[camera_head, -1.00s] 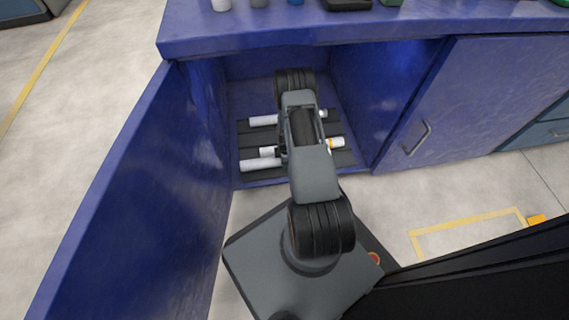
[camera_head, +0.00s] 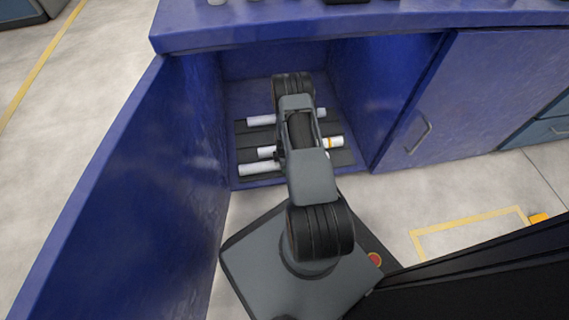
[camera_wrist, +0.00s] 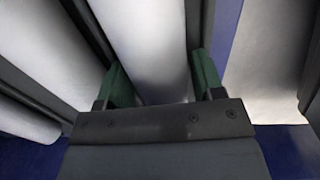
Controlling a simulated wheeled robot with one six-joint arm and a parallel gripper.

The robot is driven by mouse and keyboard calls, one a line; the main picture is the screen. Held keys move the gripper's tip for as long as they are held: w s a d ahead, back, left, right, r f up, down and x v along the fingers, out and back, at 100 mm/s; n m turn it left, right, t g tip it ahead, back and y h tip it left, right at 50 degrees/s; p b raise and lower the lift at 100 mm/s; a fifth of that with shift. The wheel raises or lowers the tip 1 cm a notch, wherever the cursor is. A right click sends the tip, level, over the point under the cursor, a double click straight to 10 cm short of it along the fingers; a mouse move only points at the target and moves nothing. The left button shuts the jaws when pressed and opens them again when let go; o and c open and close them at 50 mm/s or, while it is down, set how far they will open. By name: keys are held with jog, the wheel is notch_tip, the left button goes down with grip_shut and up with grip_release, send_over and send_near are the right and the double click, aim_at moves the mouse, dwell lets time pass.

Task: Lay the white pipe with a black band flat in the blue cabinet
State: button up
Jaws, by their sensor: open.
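Several white pipes lie flat on a black ribbed rack inside the open blue cabinet (camera_head: 240,68). They are a back pipe (camera_head: 261,120), a middle pipe (camera_head: 265,152) and a front pipe (camera_head: 257,169). My arm covers their middles, and I see no black band on the visible parts. An orange band shows on a white piece (camera_head: 333,142) right of my arm. In the wrist view, my gripper (camera_wrist: 163,78) is open, with its green fingers on either side of a white pipe (camera_wrist: 150,40). I cannot tell which pipe this is; no band shows there.
The open cabinet door (camera_head: 125,190) stands close on the left of my arm. A closed door with a handle (camera_head: 418,136) is on the right. The cabinet top carries several small items, cut off by the picture's upper edge.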

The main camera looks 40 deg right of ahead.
notch_tip(320, 180, up, 8)
jog(key=p, duration=0.3)
jog(key=shift+f+p, duration=0.2)
jog(key=shift+p, duration=0.2)
jog(key=shift+s, duration=0.1)
